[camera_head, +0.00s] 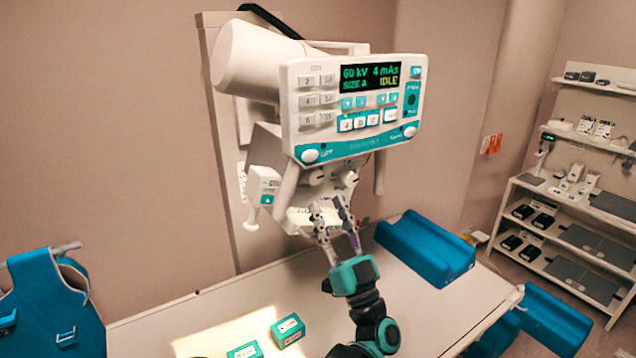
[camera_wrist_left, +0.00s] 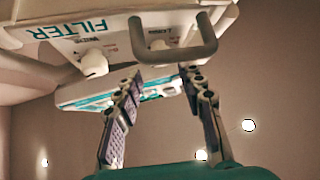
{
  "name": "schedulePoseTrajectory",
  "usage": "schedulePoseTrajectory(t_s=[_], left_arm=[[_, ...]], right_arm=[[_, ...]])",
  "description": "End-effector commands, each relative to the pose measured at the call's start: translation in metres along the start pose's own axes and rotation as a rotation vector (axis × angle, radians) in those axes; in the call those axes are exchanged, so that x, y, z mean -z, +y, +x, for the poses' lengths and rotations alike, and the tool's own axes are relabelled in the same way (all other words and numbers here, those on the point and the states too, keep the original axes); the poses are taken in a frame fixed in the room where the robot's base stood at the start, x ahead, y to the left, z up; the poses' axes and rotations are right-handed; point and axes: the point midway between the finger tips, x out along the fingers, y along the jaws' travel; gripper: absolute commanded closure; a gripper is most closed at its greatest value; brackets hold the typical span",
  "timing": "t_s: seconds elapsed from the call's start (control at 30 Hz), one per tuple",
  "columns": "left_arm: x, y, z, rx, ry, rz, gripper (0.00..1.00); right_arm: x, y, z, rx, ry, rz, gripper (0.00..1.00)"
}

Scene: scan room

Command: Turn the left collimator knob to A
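The collimator housing (camera_head: 313,217) hangs under the control panel. Two small white knobs show on it in the head view: a left knob (camera_head: 316,178) and a right knob (camera_head: 349,178). Their letter settings are too small to read. My left gripper (camera_head: 329,208) points up from below, its fingertips close under the housing. In the wrist view my left gripper (camera_wrist_left: 163,82) has its two fingers spread wide, with nothing between them. A white knob (camera_wrist_left: 94,64) beside the FILTER label shows left of the fingers there; which knob it is I cannot tell. My right gripper is not in view.
The control panel (camera_head: 296,126) reads 60 kV, 4 mAs, SIZE A, IDLE. A white handle bar (camera_wrist_left: 179,54) hangs near the fingertips in the wrist view. Below are the table (camera_head: 240,290), a blue padded block (camera_head: 425,248) and small green boxes (camera_head: 288,330).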

Motion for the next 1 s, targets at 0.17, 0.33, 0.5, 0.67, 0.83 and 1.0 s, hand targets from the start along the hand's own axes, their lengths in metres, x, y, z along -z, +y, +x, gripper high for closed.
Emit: schedulePoseTrajectory(t_s=[0.17, 0.33, 0.5, 0.67, 0.83, 1.0], left_arm=[[0.0, -0.001, 0.032, 0.001, 0.0, 0.002, 0.6], [0.0, -0.001, 0.049, 0.001, 0.001, 0.001, 0.6], [0.0, 0.0, 0.053, -0.001, 0.001, 0.0, 0.6], [0.0, 0.0, 0.053, -0.001, 0.001, -0.001, 0.6], [0.0, 0.0, 0.053, -0.001, 0.001, -0.001, 0.98], [0.0, 0.0, 0.053, 0.0, 0.001, -0.001, 0.98]], right_arm=[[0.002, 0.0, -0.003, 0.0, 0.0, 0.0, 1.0], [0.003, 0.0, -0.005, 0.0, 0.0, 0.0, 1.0], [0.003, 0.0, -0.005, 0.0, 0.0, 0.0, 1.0], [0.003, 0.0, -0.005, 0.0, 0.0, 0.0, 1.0], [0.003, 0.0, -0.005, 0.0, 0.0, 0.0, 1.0], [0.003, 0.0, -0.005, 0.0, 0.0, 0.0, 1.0]])
